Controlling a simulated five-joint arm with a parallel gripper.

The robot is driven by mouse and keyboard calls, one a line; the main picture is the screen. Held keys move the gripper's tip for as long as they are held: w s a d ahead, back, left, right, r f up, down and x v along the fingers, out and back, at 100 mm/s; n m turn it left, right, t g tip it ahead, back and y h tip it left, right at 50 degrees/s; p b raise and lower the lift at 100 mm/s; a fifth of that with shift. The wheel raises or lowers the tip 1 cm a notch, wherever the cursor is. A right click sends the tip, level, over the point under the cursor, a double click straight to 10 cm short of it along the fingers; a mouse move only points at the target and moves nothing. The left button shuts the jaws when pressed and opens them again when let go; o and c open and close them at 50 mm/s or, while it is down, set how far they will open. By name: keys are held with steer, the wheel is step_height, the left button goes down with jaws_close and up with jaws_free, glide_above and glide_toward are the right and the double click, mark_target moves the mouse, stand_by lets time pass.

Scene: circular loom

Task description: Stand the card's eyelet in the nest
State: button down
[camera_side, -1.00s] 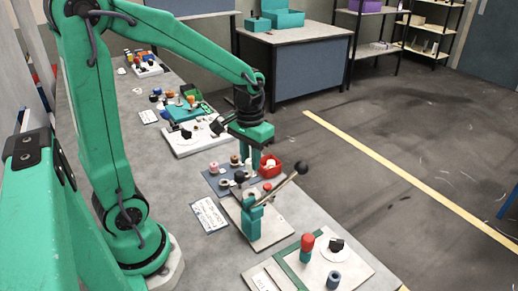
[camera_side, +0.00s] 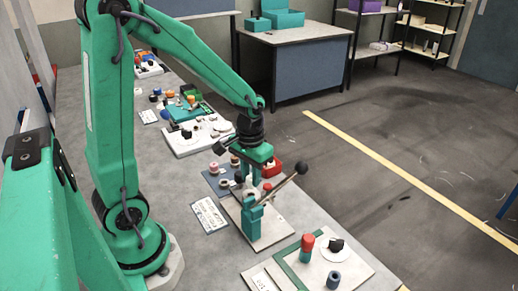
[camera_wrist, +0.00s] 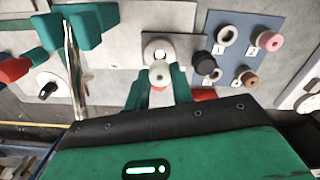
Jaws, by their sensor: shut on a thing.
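My gripper (camera_wrist: 160,88) is shut on a pale grey-white eyelet (camera_wrist: 160,73), its fingers on either side of it. In the wrist view, a round white nest (camera_wrist: 157,48) lies just beyond the eyelet on the press's plate. Whether the eyelet touches the nest I cannot tell. In the side view, my gripper (camera_side: 262,178) is low behind the teal press (camera_side: 253,214), which partly hides the fingertips. The printed card (camera_side: 209,216) lies flat left of the press; its writing is too small to read.
The press's lever with a dark ball (camera_side: 302,168) slants up close to my gripper. A plate with a red-topped post (camera_side: 307,243) stands nearer the camera.

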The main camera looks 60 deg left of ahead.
steer(key=shift+f, duration=0.5)
steer(key=shift+f, duration=1.1)
steer(key=c, duration=1.1)
jaws_free()
steer(key=shift+r, duration=3.9)
